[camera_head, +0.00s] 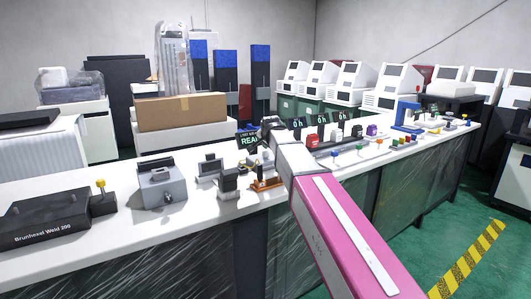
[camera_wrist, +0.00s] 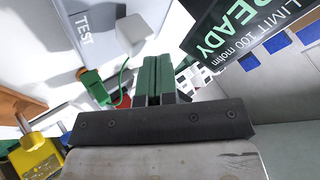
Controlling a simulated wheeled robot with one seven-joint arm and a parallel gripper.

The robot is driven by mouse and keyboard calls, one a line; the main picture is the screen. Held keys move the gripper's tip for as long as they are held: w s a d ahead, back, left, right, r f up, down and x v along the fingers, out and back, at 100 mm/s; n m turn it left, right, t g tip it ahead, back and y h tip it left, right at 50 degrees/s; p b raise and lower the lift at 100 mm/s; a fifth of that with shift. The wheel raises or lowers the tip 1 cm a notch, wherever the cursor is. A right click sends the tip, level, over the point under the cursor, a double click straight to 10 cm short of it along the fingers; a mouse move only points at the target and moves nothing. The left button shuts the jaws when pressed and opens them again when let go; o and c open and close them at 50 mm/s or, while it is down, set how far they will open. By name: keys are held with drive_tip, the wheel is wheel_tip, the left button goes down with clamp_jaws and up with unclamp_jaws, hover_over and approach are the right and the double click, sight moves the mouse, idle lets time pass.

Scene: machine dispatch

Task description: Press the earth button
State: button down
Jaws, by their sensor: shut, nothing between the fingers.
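My gripper (camera_wrist: 158,62) is shut and empty in the wrist view, its two dark green fingers together. Beyond and left of the fingertips is a pale box (camera_wrist: 62,12) marked TEST with a grey square button (camera_wrist: 134,29). I cannot read the word earth on it. A dark display (camera_wrist: 235,40) reading LIMIT 100 mohm and READY is right of the fingertips. In the head view this display (camera_head: 247,141) stands on the bench, partly behind my arm, and the button is hidden. I cannot tell whether the fingertips touch the button.
The white bench (camera_head: 130,232) carries a black Brunhexel Weld 200 box (camera_head: 45,218), a grey box (camera_head: 163,186) and several small coloured buttons. A green wire and a yellow knob (camera_wrist: 36,158) lie near my gripper's left. A cardboard box (camera_head: 181,111) is behind the bench.

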sight(267, 151)
drive_tip(key=shift+f, duration=0.55)
idle(0.5)
idle(0.4)
drive_tip(key=shift+r, duration=0.95)
drive_tip(key=shift+r, duration=2.55)
